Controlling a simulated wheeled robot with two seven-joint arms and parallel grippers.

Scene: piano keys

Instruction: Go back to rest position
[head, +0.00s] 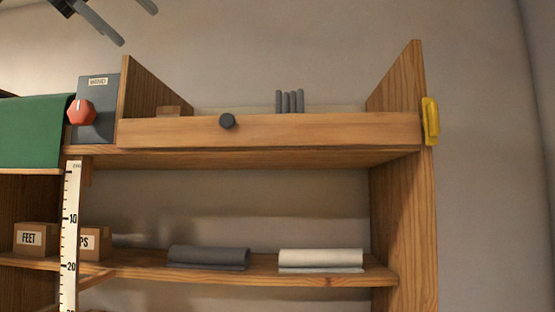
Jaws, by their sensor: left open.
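My left gripper (138,27) shows at the top left edge of the head view, in front of the plain wall and above the shelf unit. Its two dark grey fingers are spread apart with nothing between them. The rest of that arm is cut off by the top of the picture. My right gripper is not in view.
A wooden shelf unit (270,130) fills the lower part, with a dark knob (227,121) on its front board. A grey box (98,115) with a red knob (80,111), a green cloth (35,130) and a measuring strip (70,225) are at left. A yellow piece (430,120) is at right.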

